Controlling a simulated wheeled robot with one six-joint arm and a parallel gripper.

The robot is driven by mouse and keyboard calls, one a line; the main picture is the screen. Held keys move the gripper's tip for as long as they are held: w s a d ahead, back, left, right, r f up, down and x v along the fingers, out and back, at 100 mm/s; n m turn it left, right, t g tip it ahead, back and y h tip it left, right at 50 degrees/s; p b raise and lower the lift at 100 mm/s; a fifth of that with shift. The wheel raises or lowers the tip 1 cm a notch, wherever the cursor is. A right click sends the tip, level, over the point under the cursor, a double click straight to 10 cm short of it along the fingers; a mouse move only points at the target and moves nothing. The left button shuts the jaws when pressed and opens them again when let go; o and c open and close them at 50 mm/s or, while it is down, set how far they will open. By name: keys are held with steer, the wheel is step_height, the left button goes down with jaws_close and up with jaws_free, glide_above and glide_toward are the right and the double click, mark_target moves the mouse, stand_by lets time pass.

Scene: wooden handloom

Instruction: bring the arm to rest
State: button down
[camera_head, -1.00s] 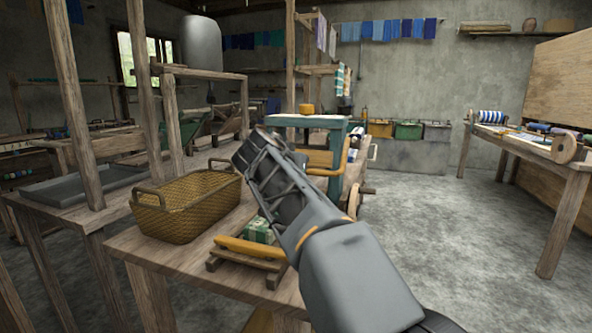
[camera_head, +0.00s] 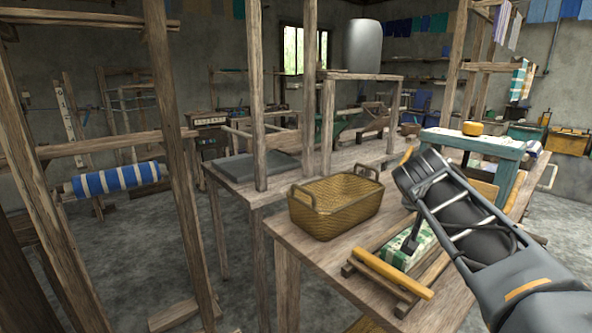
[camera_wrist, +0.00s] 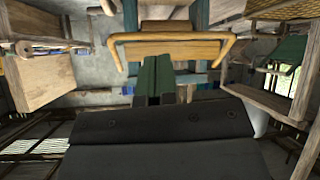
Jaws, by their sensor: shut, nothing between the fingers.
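My arm (camera_head: 470,215) reaches in from the lower right of the head view, bent up and to the left above the right part of the wooden table. My gripper (camera_wrist: 159,72) shows in the wrist view as two dark green fingers side by side, shut and empty. In the head view its fingertips cannot be made out clearly. Beyond the fingers in the wrist view is a yellow wooden bar with bent ends (camera_wrist: 172,47); I cannot tell whether they touch.
A woven basket (camera_head: 335,207) stands on the table (camera_head: 300,245), left of my arm. A yellow-handled wooden rack (camera_head: 393,273) and a green-and-white folded cloth (camera_head: 405,246) lie near the arm. A blue-topped stand (camera_head: 470,143) is behind it. Loom posts (camera_head: 172,150) rise at left.

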steer(key=s+a+r+n+g+y+p, duration=0.2)
steer(key=s+a+p, duration=0.4)
steer(key=p, duration=0.6)
steer(key=s+a+r+n+g+y+p, duration=0.1)
steer(key=s+a+n+y+p, duration=0.4)
steer(key=p, duration=0.7)
steer(key=s+a+r, duration=0.1)
steer(key=s+a, duration=0.1)
steer(key=s, duration=0.2)
steer(key=shift+s+a+r+n+g+y+p, duration=0.25)
steer(key=shift+r+n+g+y+p, duration=0.05)
steer(key=shift+r+g+y, duration=0.1)
steer(key=shift+a, duration=0.1)
